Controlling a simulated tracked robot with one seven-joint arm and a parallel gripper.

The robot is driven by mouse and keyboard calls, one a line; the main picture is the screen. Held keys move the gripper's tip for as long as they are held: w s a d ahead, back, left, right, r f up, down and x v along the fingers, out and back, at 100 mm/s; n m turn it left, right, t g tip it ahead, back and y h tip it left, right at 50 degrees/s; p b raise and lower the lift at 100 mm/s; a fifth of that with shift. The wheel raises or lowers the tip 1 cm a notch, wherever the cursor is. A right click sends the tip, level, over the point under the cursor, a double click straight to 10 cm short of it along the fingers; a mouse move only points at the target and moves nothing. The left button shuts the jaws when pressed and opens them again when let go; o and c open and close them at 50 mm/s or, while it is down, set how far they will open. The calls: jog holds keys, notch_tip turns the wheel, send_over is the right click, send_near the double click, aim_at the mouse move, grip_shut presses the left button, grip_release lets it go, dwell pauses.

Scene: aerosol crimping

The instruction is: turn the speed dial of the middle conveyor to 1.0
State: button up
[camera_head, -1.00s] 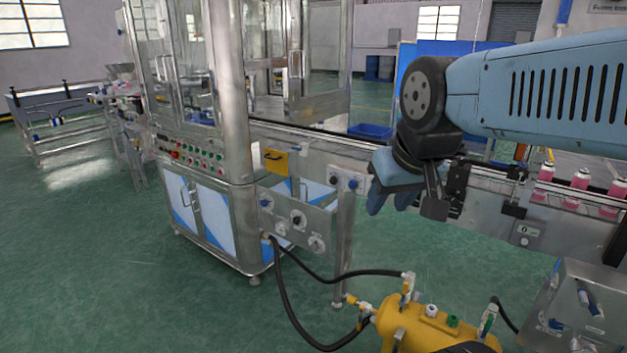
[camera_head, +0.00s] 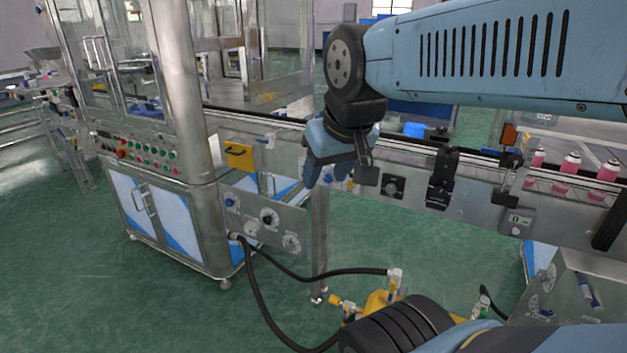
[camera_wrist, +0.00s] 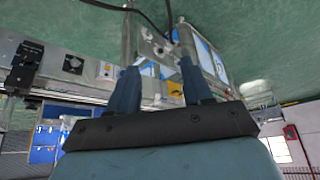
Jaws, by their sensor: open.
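A black dial (camera_head: 393,187) on a dark square plate sits on the side face of the conveyor (camera_head: 470,200). I take it as the speed dial; its scale and setting are too small to read. It also shows in the wrist view (camera_wrist: 72,64), left of the fingers. My gripper (camera_head: 328,180) hangs in front of the conveyor, left of the dial and apart from it. In the wrist view my gripper (camera_wrist: 158,68) has its two fingers spread, with nothing between them. In the head view it hides part of the conveyor side behind it.
Left stands a glazed machine with a button panel (camera_head: 150,155). A steel panel with several knobs (camera_head: 268,217) is beside it. A black hose (camera_head: 330,271) runs to a yellow tank (camera_head: 378,303) low in front. A black bracket (camera_head: 441,180) and a grey box (camera_head: 517,222) are right of the dial.

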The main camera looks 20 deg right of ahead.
jog(key=shift+o, duration=0.7)
jog(key=shift+w+d+f, duration=0.1)
jog(key=shift+d+f, duration=0.05)
jog(key=shift+d, duration=0.05)
jog(key=shift+o, duration=0.3)
jog(key=w+d+f+n+g+h, duration=0.1)
jog(key=w+d+f+g+h, duration=0.4)
jog(key=w+d+f, duration=0.3)
jog(key=w+d+h, duration=0.1)
jog(key=w+d, duration=0.1)
jog(key=shift+d+f+n+h, duration=0.3)
jog(key=shift+d, duration=0.1)
jog(key=n+t+h, duration=0.8)
jog(key=n+t, duration=0.2)
jog(key=n, duration=0.5)
send_near(327, 179)
jog(key=x, duration=0.8)
jog(key=shift+d+f, duration=0.1)
jog(key=shift+d, duration=0.15)
jog(key=c, duration=1)
